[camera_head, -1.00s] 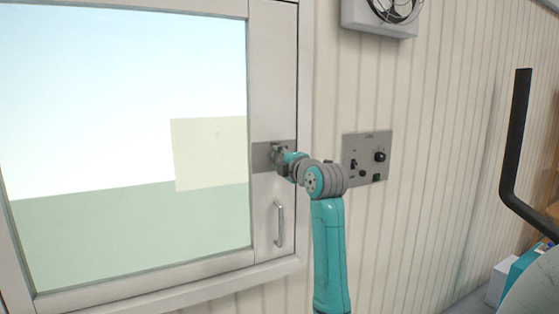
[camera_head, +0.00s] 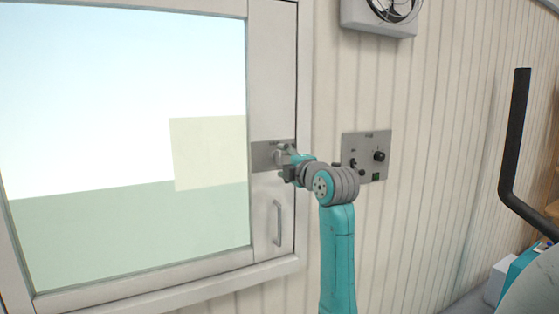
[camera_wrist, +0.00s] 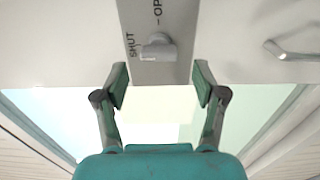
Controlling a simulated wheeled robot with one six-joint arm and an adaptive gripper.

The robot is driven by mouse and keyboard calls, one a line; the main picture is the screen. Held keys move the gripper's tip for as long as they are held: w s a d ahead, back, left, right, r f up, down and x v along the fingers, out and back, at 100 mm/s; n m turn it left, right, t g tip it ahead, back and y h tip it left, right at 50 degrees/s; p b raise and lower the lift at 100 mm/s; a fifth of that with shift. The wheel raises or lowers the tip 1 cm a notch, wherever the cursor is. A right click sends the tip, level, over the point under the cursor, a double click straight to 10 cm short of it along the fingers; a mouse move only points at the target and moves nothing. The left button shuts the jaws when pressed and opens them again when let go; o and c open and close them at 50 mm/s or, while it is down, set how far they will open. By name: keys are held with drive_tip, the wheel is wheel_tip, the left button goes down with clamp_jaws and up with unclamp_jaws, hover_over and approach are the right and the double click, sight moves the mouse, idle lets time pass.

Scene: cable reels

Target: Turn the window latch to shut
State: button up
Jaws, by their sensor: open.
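The window latch is a small light grey knob (camera_wrist: 157,47) on a grey plate (camera_wrist: 178,70) marked SHUT and, partly cut off, OP. In the wrist view the knob's wide part lies crosswise, its left end next to the word SHUT. My gripper (camera_wrist: 161,82) is open and empty, its two fingers apart on either side, short of the knob and not touching it. In the head view the plate (camera_head: 262,157) sits on the window frame's right side, and my gripper (camera_head: 282,158) is in front of it, hiding the latch.
A window pane (camera_head: 110,130) fills the left. A bar handle (camera_head: 278,223) is below the plate; it also shows in the wrist view (camera_wrist: 290,50).

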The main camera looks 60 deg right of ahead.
drive_tip(key=v, duration=0.8)
drive_tip(key=shift+s+a, duration=0.1)
drive_tip(key=shift+a, duration=0.05)
drive_tip(key=w+a+f+m+y, duration=0.1)
drive_tip(key=w+a+f+m, duration=0.1)
drive_tip(key=a+f, duration=0.5)
drive_tip(key=w+a+f+m+y, duration=0.15)
drive_tip(key=a+f, duration=0.25)
drive_tip(key=f, duration=0.8)
drive_tip(key=w+a+f+m, duration=0.25)
drive_tip(key=a+f, duration=0.25)
drive_tip(key=f, duration=0.4)
drive_tip(key=s+a+f+m+y, duration=0.1)
drive_tip(key=s+a+f, duration=0.1)
drive_tip(key=a+f, duration=0.25)
drive_tip(key=s+a+f+m, duration=0.1)
drive_tip(key=s+a+f, duration=0.2)
drive_tip(key=a+f, duration=0.15)
drive_tip(key=s+a+f+m+y, duration=0.2)
drive_tip(key=s+a+f+m, duration=0.1)
drive_tip(key=s+a+f, duration=0.75)
drive_tip(key=s+a+r+y, duration=0.1)
drive_tip(key=s+a, duration=0.3)
drive_tip(key=s, duration=0.6)
drive_tip(key=s+a+r+y, duration=0.1)
drive_tip(key=s+a, duration=0.3)
drive_tip(key=s, duration=0.5)
drive_tip(key=shift+s+m+g+y, duration=0.3)
drive_tip(key=shift+s+m+y, duration=0.1)
drive_tip(key=shift+y, duration=0.45)
